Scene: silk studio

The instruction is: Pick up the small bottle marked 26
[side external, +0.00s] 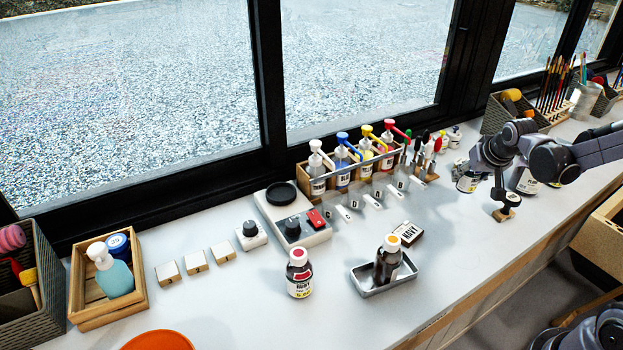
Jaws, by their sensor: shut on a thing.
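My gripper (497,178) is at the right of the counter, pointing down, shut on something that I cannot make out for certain. A bottle with a pale label (467,182) is just left of the gripper, and its top is hidden by the dark parts of my arm. The number 26 is not readable on any bottle here. Two small bottles (455,136) stand farther back, behind the gripper, their marks too small to read.
A row of pump bottles (341,170) stands in a wooden rack by the window. A dark bottle (387,262) stands in a metal tray (369,289). A red-capped bottle (300,275) stands front centre. Another bottle (524,181) is partly behind my arm. The counter right of the tray is clear.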

